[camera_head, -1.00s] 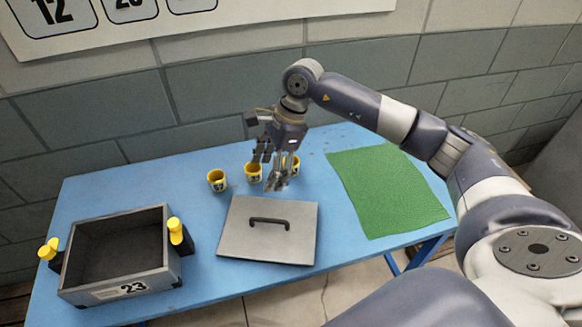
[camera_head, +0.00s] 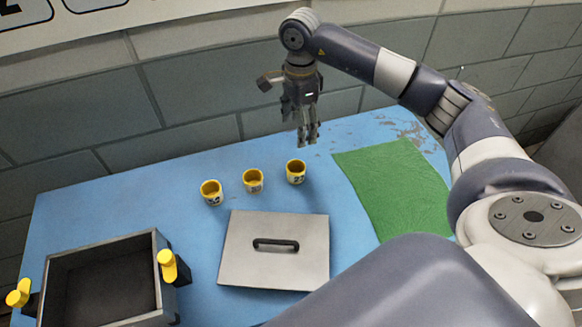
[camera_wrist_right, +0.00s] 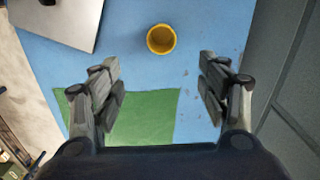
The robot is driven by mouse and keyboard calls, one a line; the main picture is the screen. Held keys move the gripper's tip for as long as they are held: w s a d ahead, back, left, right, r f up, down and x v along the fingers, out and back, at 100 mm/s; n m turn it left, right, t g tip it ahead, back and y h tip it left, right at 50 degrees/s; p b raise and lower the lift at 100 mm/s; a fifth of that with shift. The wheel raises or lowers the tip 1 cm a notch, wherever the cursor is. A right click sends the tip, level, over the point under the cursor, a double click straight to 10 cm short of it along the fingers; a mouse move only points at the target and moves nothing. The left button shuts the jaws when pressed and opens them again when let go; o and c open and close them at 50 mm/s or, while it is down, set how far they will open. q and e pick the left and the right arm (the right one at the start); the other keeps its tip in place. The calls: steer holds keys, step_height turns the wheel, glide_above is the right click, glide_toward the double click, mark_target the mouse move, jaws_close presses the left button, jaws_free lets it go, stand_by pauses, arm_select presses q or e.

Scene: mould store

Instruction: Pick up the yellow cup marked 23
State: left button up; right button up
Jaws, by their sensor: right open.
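Three small yellow cups with pale number labels stand upright in a row on the blue table. The right cup (camera_head: 296,172) has a label that appears to read 23. The middle cup (camera_head: 253,181) and the left cup (camera_head: 211,193) have labels too small to read surely. My right gripper (camera_head: 307,140) is open and empty, in the air above and behind the right cup, apart from it. In the right wrist view, one yellow cup (camera_wrist_right: 161,40) lies beyond the gap between the open fingers (camera_wrist_right: 158,60); its label is hidden. My left gripper is not in view.
A grey lid (camera_head: 273,270) with a black handle lies in front of the cups. An open dark box (camera_head: 155,275) with yellow-topped clamps stands at the front left. A green mat (camera_head: 395,185) lies to the right. A block wall (camera_head: 200,90) rises behind the table.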

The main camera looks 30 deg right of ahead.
steer(key=b, duration=0.6)
glide_above(296, 170)
steer(key=s, duration=0.2)
step_height(296, 170, down, 6)
steer(key=f, duration=0.6)
steer(key=shift+w+a+p, duration=0.15)
steer(key=shift+a+p, duration=0.2)
steer(key=shift+a, duration=0.05)
steer(key=f, duration=0.1)
steer(key=f+p, duration=0.1)
steer(key=f, duration=0.2)
steer(key=shift+a+f+p, duration=0.25)
steer(key=shift+f+p, duration=0.15)
steer(key=shift+f, duration=0.5)
steer(key=c, duration=1.2)
